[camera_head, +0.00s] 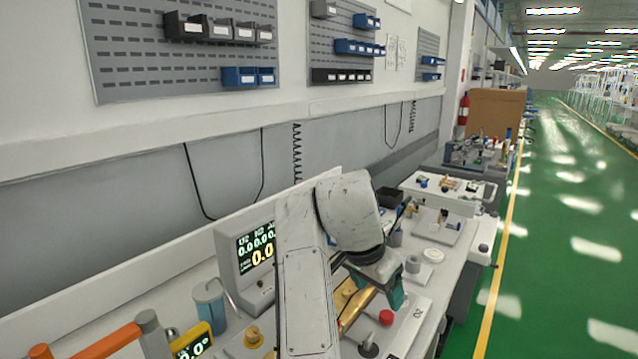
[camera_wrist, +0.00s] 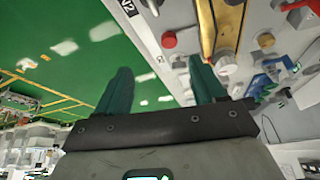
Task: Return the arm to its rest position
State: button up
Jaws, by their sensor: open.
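My arm shows in the head view as pale grey links. It rises from the bottom, bends at the top, and comes down over the workbench. My gripper (camera_head: 388,285) hangs at its end with teal fingers, partly hidden behind the wrist. In the wrist view my gripper (camera_wrist: 162,84) has its two teal fingers spread apart, with nothing between them. The right finger overlaps the bench edge in that view, and the left one has the green floor behind it. I cannot tell the exact height above the bench.
A monitor (camera_head: 244,262) stands left of my arm. A brass-coloured block (camera_head: 350,301) and a red knob (camera_head: 386,317) are close to the gripper; the red knob also shows in the wrist view (camera_wrist: 169,39). A blue-grey jar (camera_head: 209,306) stands left. The green aisle (camera_head: 570,220) is clear.

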jog(key=s+d+f+n+t, duration=0.1)
jog(key=s+d+f+n, duration=0.2)
jog(key=s+d+f, duration=0.6)
jog(key=s+d+f+n, duration=0.2)
jog(key=s+d+f, duration=0.2)
jog(key=d+f, duration=0.5)
jog(key=s+f+n+g+y, duration=0.1)
jog(key=s+f, duration=0.2)
jog(key=s, duration=0.6)
jog(key=s+f+n+g+y+p, duration=0.1)
jog(key=s+f, duration=0.2)
jog(key=s, duration=0.7)
jog(key=s+f+n+g+y+p, duration=0.1)
jog(key=s+f+n, duration=0.1)
jog(key=s, duration=0.7)
jog(key=shift+s+a+f, duration=0.2)
jog(key=shift+a+f, duration=0.2)
jog(key=shift+f, duration=0.45)
